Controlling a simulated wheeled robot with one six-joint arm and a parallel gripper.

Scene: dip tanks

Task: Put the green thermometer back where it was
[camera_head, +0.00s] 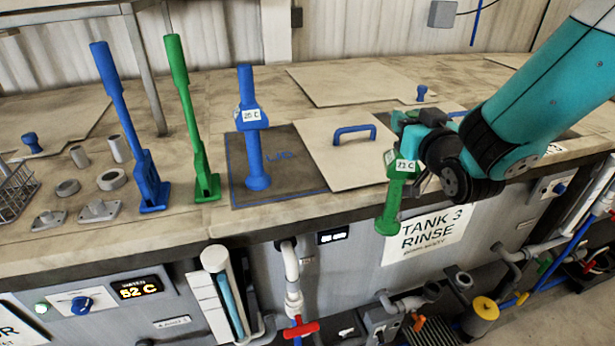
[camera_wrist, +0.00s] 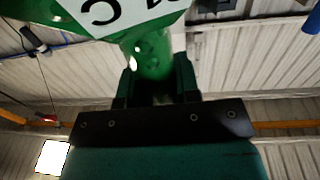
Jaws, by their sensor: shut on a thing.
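The green thermometer (camera_head: 392,205) hangs upright in the head view, its tag reading about 21 C, in front of the counter's front edge near the Tank 3 Rinse sign. My gripper (camera_head: 408,150) is shut on it around its upper part. In the wrist view the green thermometer (camera_wrist: 150,50) stands between my gripper's fingers (camera_wrist: 157,85), with part of its white tag at the top. A blue thermometer (camera_head: 254,150) with a 20 C tag stands upright on the dark square marked LID. A tall green lever (camera_head: 190,110) and a tall blue lever (camera_head: 128,120) stand to its left.
A beige lid (camera_head: 340,160) with a blue handle (camera_head: 355,133) lies beside the dark square (camera_head: 290,185). Loose metal rings and fittings (camera_head: 110,180) and a wire basket (camera_head: 12,190) are at the left. Pipes and a red valve (camera_head: 300,330) are below the counter front.

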